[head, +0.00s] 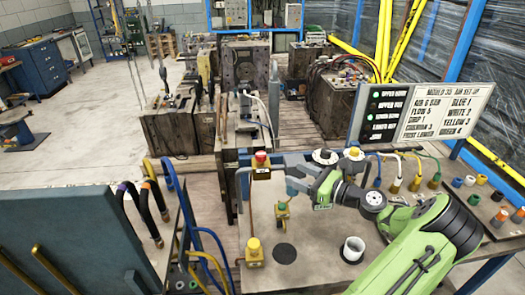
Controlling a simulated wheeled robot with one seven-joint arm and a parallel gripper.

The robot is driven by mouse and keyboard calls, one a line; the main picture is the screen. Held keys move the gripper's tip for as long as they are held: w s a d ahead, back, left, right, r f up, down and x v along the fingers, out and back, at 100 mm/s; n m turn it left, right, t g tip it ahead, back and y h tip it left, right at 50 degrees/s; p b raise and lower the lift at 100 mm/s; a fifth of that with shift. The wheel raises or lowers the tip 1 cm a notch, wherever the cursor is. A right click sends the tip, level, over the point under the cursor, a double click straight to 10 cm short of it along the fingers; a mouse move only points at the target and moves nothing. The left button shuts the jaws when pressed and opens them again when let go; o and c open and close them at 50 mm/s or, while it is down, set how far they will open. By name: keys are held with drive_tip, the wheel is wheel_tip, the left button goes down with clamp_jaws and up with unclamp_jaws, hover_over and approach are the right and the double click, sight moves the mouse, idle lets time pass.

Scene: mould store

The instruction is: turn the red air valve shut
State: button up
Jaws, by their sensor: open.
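A red knob (261,157) sits on a small yellow-edged block at the back left of the pale worktop; it looks like the red air valve. I cannot tell from its shape whether it is turned open or shut. My gripper (290,178) reaches in from the right on my green arm. It is open and empty, to the right of the red knob and apart from it, with its jaws pointing left. A yellow knob (254,245) on a similar block is nearer the front.
Dark-topped knobs and coloured hose fittings line the back right. A lettered board (420,112) stands behind. A blue-grey panel (80,245) with hoses is at left.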

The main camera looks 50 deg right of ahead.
sight(265, 157)
drive_tip(key=shift+m+t+h, duration=0.3)
drive_tip(key=shift+m+t, duration=0.1)
drive_tip(key=shift+m, duration=0.1)
drive_tip(key=w, duration=0.9)
drive_tip(key=w+a, duration=0.1)
drive_tip(key=w, duration=0.4)
drive_tip(key=shift+w+r, duration=0.25)
drive_tip(key=shift+a, duration=0.1)
drive_tip(key=shift+c, duration=0.2)
drive_tip(key=c, duration=0.9)
